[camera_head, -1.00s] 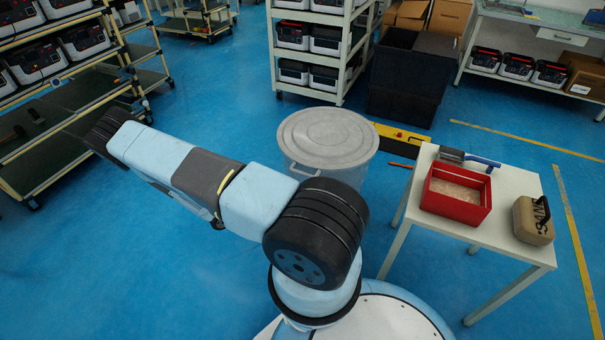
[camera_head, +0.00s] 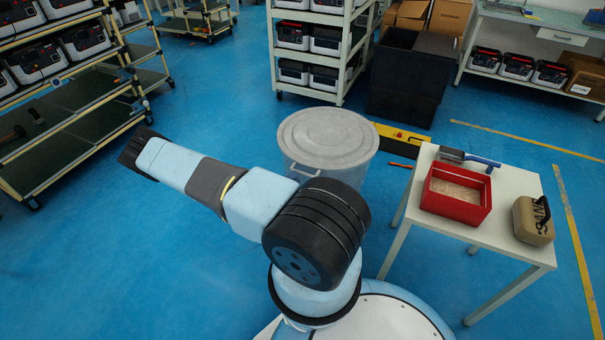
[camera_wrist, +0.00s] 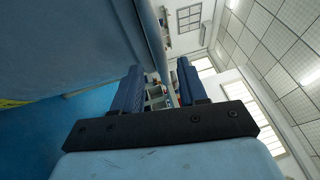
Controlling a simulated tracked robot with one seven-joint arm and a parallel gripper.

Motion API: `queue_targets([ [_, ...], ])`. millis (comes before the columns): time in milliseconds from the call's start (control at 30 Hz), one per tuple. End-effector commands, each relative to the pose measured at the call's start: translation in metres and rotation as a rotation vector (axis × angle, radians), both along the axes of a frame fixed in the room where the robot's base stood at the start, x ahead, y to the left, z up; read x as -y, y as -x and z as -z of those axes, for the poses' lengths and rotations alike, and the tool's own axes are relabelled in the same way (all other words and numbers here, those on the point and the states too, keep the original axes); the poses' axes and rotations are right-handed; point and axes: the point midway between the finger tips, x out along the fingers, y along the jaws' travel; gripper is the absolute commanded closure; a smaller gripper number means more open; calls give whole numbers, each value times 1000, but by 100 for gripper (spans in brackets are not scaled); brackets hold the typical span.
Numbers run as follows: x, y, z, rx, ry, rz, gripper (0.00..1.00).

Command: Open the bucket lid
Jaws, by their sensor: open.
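The bucket (camera_head: 327,170) is a large grey drum standing on the blue floor in the head view, beyond my arm. Its round grey lid (camera_head: 327,134) lies flat on top and is closed. My arm reaches to the left, away from the bucket, and partly hides the bucket's lower front. In the wrist view my gripper (camera_wrist: 160,88) shows two dark blue fingers set apart with nothing between them. The gripper's fingers do not show in the head view. The lid is not recognisable in the wrist view.
A white table (camera_head: 499,240) at right holds a red box (camera_head: 453,212), a brown sandbag-like case (camera_head: 533,219) and a blue-handled tool (camera_head: 470,158). A yellow object (camera_head: 402,136) lies behind the bucket. Shelving (camera_head: 90,110) stands at left. Open blue floor lies between.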

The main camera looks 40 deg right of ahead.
Motion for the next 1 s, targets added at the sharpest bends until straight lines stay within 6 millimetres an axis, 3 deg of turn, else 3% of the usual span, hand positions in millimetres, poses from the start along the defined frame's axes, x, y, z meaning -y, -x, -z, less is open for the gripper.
queue_targets([
  [300,41,0,-7,0,1,1,58],
  [733,49,0,-8,1,0,1,58],
  [1000,49,0,-8,1,0,0,83],
])
